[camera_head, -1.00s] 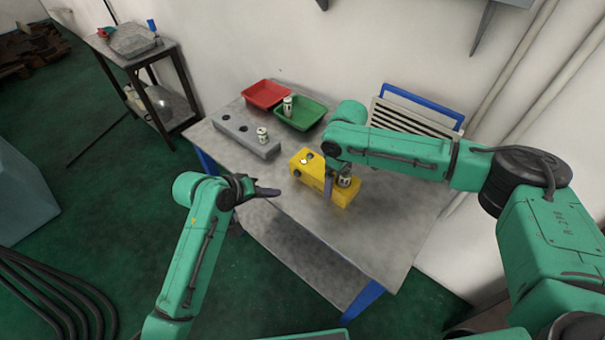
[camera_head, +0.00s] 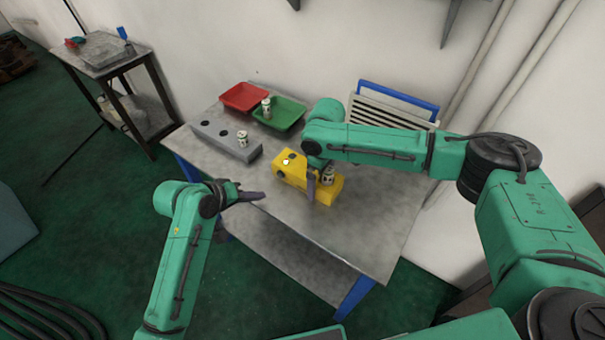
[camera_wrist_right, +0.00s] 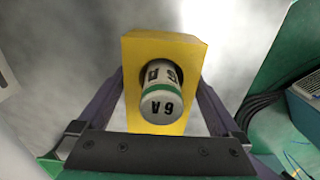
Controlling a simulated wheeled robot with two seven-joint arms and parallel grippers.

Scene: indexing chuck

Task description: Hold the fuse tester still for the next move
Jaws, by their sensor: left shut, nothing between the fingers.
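The yellow fuse tester (camera_head: 296,174) stands on the grey table, with a white fuse (camera_head: 327,176) with dark markings seated in its right end. My right gripper (camera_head: 311,185) reaches down over that end. In the right wrist view the tester (camera_wrist_right: 165,48) lies between the right gripper's fingers (camera_wrist_right: 162,95), which appear to press on both its sides. The fuse (camera_wrist_right: 160,95) with a green band stands in its hole between them. My left gripper (camera_head: 257,196) is shut and empty, near the table's front left edge, apart from the tester.
A grey block (camera_head: 213,137) with round holes holds another fuse (camera_head: 242,139). A red tray (camera_head: 245,97) and a green tray (camera_head: 283,117) with a fuse (camera_head: 266,108) stand behind. A slatted rack (camera_head: 385,112) is at the back right. The table's front right (camera_head: 375,225) is clear.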

